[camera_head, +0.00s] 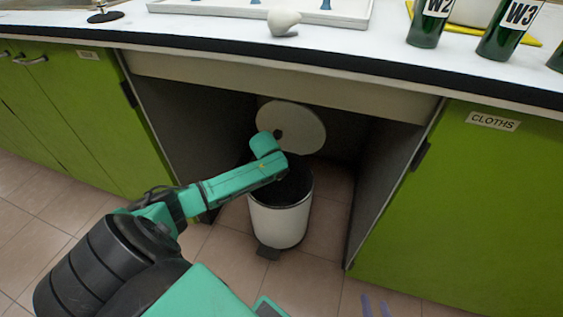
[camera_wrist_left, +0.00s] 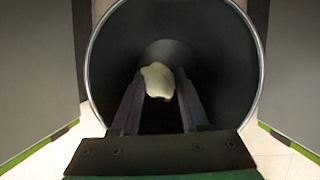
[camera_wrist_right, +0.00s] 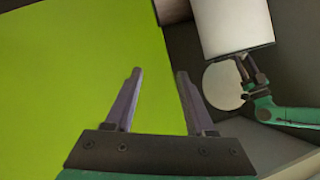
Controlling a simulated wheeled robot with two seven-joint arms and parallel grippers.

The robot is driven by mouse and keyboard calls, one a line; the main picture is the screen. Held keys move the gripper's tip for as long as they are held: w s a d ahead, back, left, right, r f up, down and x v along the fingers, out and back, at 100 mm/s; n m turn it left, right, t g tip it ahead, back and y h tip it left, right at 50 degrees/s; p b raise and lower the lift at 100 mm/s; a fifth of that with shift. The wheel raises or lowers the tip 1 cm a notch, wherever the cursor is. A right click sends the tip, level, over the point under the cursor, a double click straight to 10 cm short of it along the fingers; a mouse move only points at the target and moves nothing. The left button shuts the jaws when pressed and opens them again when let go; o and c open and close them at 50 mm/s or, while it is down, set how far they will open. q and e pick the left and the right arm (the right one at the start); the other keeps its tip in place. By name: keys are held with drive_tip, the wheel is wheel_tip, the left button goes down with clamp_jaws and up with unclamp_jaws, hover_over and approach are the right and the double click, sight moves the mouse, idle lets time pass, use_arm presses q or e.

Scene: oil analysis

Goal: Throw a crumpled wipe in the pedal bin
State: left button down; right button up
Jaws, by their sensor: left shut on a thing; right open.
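A white pedal bin (camera_head: 280,222) stands on the floor in the open bay under the counter. Its round lid (camera_head: 300,124) is raised. My left arm reaches over the bin; its gripper fingers are hidden in the head view. In the left wrist view, my left gripper (camera_wrist_left: 158,88) is shut on a crumpled pale wipe (camera_wrist_left: 157,76). It points into the dark round mouth of the bin (camera_wrist_left: 222,60). My right gripper (camera_wrist_right: 158,82) is open and empty before a green cabinet door; its fingertips show at the bottom of the head view (camera_head: 375,305).
Side panels (camera_head: 390,165) bound the bay left and right. On the counter (camera_head: 340,45) are a whitish rounded lump (camera_head: 284,20), a white tray (camera_head: 235,10) and green bottles (camera_head: 430,25). A door labelled CLOTHS (camera_head: 490,190) is at right. The tiled floor in front is clear.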

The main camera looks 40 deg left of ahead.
use_arm(q)
drive_tip(key=shift+c, duration=1.7)
unclamp_jaws()
drive_tip(key=shift+r, duration=0.1)
drive_tip(key=shift+s+r+p, duration=0.1)
drive_tip(key=shift+r+p, duration=0.25)
drive_tip(key=shift+p, duration=0.05)
drive_tip(key=p+v, duration=0.6)
drive_tip(key=v, duration=0.7)
drive_tip(key=shift+r, duration=0.3)
use_arm(e)
drive_tip(key=s+d+r+g+h, duration=0.5)
drive_tip(key=d+r+g, duration=0.3)
drive_tip(key=d, duration=0.5)
drive_tip(key=shift+s+d+r+g, duration=0.2)
drive_tip(key=shift+r+g, duration=0.1)
drive_tip(key=shift+r, duration=0.1)
use_arm(q)
drive_tip(key=shift+s+d, duration=0.1)
drive_tip(key=shift+s, duration=0.05)
